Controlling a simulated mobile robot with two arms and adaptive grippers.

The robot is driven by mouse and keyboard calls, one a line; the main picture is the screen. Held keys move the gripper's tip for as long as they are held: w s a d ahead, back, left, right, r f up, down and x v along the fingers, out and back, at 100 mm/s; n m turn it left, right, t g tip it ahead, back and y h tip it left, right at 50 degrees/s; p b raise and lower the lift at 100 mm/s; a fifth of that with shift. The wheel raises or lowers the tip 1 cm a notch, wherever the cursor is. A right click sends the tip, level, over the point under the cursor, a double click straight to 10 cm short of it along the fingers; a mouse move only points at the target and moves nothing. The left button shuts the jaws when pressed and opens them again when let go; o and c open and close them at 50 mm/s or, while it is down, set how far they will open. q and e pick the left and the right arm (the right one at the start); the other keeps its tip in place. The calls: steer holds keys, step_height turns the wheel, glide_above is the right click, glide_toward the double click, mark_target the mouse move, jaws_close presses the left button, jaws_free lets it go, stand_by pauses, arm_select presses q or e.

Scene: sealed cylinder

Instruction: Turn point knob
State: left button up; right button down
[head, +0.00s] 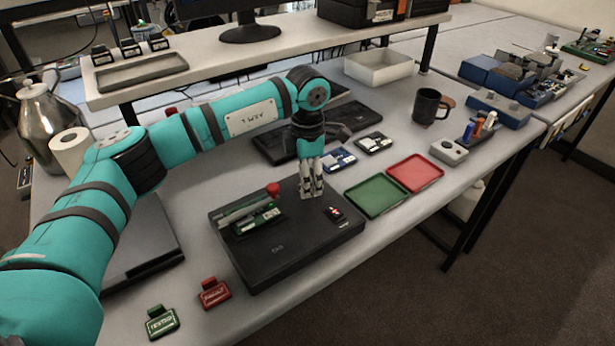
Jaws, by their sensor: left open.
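A black flat test box (276,246) lies on the table. A small black piece with a red and white mark (335,213) sits on its right part and may be the knob; it is too small to tell its pointing direction. A red ball-topped handle (273,189) stands at the box's back edge, by a green circuit board (258,220) in a holder. My left gripper (311,194) is open, pointing down over the box's back right part. It is just left of and behind the marked piece, apparently not around it. My right gripper is not in view.
Green (376,196) and red (415,173) trays lie right of the box. Green (161,321) and red (214,292) tags lie at the front left. A keyboard (273,143) is behind the gripper, and a black mug (427,106) stands at the back right.

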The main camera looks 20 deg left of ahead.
arm_select(q)
step_height(320, 180, up, 12)
stand_by(0.6)
